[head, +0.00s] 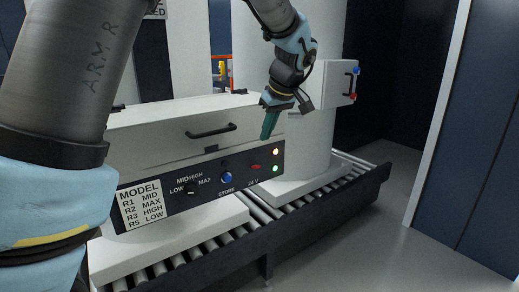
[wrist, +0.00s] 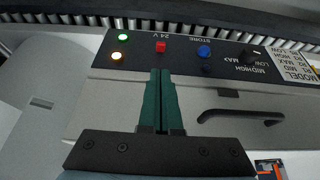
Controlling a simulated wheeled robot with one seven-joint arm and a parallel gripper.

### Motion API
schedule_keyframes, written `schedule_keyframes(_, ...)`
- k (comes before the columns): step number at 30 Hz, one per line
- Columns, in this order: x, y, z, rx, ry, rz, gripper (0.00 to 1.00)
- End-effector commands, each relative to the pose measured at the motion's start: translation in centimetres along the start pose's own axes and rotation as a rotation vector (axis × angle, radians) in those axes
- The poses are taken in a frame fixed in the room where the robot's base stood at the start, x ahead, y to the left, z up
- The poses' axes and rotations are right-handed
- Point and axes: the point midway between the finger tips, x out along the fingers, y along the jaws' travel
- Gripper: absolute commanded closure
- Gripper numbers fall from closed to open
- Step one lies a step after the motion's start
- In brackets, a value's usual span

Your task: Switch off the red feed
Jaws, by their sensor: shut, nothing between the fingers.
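A small red switch (head: 256,167) sits above the "24 V" label on the dark front panel (head: 207,195) of a white cabinet. In the wrist view the panel appears upside down, and the red switch (wrist: 160,46) lies just beyond my fingertips. My gripper (head: 267,135) has green fingers, pressed together and empty, close to the panel's upper right edge; they also show in the wrist view (wrist: 160,72). I see no contact with the switch. A green lamp (wrist: 122,37) and an amber lamp (wrist: 117,56) beside it are lit. The switch's position cannot be told.
A blue button (head: 227,179), a selector knob (head: 192,190) and a model label (head: 140,205) share the panel. The cabinet's lid has a black handle (head: 212,130). A wall box (head: 338,88) at right carries a red and a blue fitting. A roller conveyor (head: 285,206) runs below.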

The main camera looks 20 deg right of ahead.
Motion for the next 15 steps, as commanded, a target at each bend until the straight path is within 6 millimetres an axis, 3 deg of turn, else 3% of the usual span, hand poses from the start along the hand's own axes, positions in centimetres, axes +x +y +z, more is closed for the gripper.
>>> schedule_keyframes(15, 8.0, -0.2, 0.0, 0.001, -0.002, -0.005, 1.00)
